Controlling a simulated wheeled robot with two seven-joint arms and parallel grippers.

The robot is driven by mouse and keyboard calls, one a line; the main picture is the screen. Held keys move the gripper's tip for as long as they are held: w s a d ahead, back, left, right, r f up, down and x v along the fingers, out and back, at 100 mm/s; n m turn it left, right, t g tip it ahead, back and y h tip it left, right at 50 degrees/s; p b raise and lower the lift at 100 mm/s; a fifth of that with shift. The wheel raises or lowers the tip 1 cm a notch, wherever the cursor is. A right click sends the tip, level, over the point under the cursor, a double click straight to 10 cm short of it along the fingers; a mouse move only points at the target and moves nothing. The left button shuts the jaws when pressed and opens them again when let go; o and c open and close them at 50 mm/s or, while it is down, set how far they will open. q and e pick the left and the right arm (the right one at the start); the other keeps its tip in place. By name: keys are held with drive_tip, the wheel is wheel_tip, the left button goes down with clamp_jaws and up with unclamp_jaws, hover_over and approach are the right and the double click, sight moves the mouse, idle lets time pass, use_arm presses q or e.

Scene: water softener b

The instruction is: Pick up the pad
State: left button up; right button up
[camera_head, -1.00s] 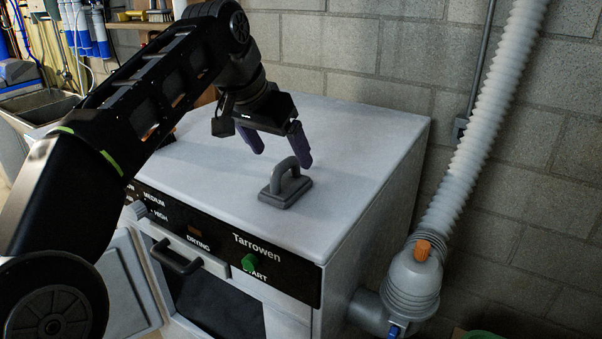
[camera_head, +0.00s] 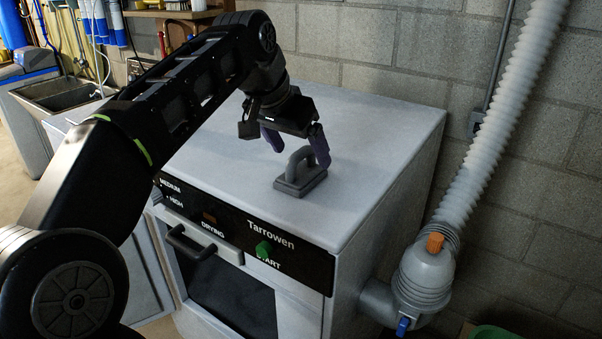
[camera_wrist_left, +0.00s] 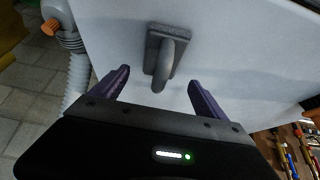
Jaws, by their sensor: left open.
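The pad (camera_head: 300,181) is a grey block with an arched grey handle, resting on the white top of the dryer (camera_head: 375,125) near its front edge. My left gripper (camera_head: 297,146) is open and empty, close above and behind the pad, its purple fingers pointing down. In the left wrist view the pad's handle (camera_wrist_left: 161,62) lies between the two open fingers of the left gripper (camera_wrist_left: 158,90), a little ahead of their tips. No contact can be made out. My right gripper is not in view.
A ribbed grey hose (camera_head: 500,125) with an orange knob (camera_head: 435,242) runs up along the block wall at the right. The dryer front has a green start knob (camera_head: 263,249) and a black handle (camera_head: 190,243). The rest of the dryer top is clear.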

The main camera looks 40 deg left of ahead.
sight(305, 169)
use_arm(q)
drive_tip(key=x, duration=0.4)
drive_tip(key=shift+w+f, duration=0.1)
drive_tip(key=shift+f, duration=0.15)
drive_tip(key=shift+d, duration=0.1)
drive_tip(key=shift+c, duration=0.5)
drive_tip(key=c, duration=1.5)
wheel_tip(305, 169, up, 9)
drive_tip(key=p, duration=0.2)
drive_tip(key=shift+p, duration=0.3)
drive_tip(key=shift+c, duration=0.2)
drive_tip(key=shift+r+p, duration=0.35)
drive_tip(key=shift+r, duration=0.25)
drive_tip(key=shift+f, duration=0.1)
